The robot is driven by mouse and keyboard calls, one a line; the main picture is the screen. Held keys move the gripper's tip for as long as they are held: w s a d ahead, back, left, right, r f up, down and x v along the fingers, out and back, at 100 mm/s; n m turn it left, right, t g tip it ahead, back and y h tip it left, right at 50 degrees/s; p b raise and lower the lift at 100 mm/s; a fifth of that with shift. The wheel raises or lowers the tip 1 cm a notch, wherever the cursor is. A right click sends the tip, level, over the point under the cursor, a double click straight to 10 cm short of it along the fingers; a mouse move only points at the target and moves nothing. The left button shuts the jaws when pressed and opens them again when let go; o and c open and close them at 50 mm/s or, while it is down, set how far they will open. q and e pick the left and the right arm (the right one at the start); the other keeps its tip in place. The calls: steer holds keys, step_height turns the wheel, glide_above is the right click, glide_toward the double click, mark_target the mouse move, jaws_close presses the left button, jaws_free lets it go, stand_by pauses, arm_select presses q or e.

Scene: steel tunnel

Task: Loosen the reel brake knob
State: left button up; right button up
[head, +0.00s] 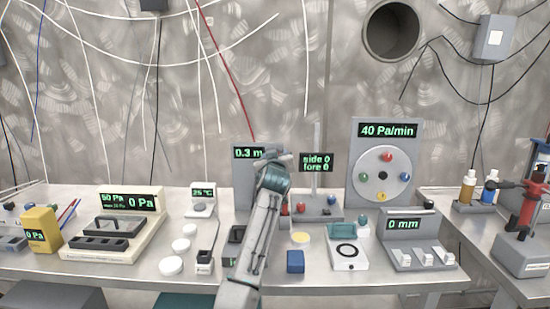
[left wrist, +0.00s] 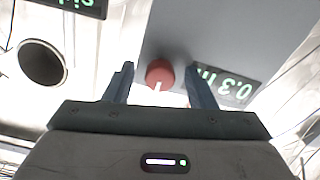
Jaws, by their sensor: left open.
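The red round knob (left wrist: 160,74) with a white mark shows in the left wrist view, on a grey panel beside the upside-down 0.3 m display (left wrist: 228,84). My left gripper (left wrist: 159,82) is open, with one finger on each side of the knob in the picture and visible gaps to both. Whether the fingertips reach around it in depth I cannot tell. In the head view my left arm stands in front of the grey 0.3 m panel (head: 243,174) and hides the knob there. My right gripper is not in view.
A 40 Pa/min panel (head: 384,158) is further right. A blue block (head: 295,262) and white discs (head: 171,266) lie on the steel bench (head: 130,280). Loose cables hang on the wall.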

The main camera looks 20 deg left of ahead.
arm_select(q)
steer(key=v, duration=1)
steer(key=shift+s, duration=0.4)
steer(key=shift+d, duration=0.1)
